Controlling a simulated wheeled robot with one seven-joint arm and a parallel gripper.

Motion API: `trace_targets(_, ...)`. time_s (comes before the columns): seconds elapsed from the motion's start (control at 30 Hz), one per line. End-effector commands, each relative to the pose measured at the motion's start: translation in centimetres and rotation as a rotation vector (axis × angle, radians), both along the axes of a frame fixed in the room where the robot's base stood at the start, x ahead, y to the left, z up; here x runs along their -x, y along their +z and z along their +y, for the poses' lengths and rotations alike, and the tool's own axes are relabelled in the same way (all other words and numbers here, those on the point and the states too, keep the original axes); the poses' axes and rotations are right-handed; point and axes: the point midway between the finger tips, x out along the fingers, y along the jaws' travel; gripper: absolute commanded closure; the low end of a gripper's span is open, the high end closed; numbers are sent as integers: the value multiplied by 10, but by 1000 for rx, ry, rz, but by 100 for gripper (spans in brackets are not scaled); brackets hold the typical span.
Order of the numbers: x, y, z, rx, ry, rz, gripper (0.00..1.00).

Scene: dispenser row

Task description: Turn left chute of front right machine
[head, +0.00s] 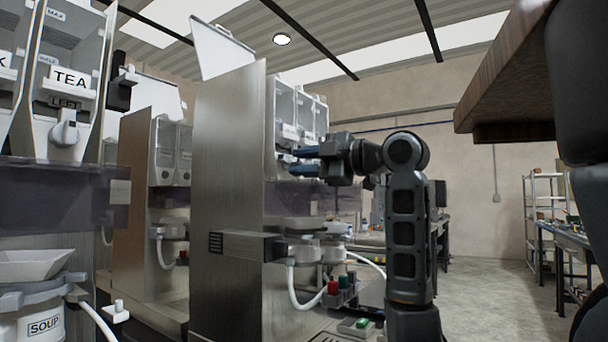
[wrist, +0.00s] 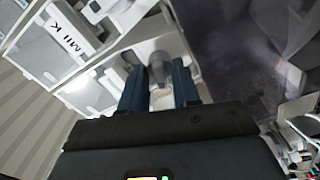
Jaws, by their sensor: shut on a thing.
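The machine (head: 225,170) in the middle of the head view has a tall brushed-metal side and white canisters (head: 291,105) on its front. My gripper (head: 305,161) reaches in from the right to the lower part of these canisters. In the wrist view my blue fingers (wrist: 158,82) stand on either side of a grey chute knob (wrist: 159,64) and are shut on it. A canister labelled MILK (wrist: 76,46) lies up and left of the knob in the wrist view. The fingertips partly hide the chute, and I cannot read its turn angle.
Another machine with a TEA canister (head: 70,78) stands close at the left. A third machine (head: 150,200) is behind it. A wooden board (head: 505,65) hangs at upper right. A workbench (head: 566,235) and shelves (head: 541,200) stand at the right, with open floor before them.

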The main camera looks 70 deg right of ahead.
Motion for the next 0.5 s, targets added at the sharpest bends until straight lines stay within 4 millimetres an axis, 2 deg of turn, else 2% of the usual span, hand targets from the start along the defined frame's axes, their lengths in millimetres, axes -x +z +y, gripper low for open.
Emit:
trace_targets(0.03,0,-6,-1,42,-2,15,100)
trace_targets(0.5,0,-5,-1,470,0,119,100)
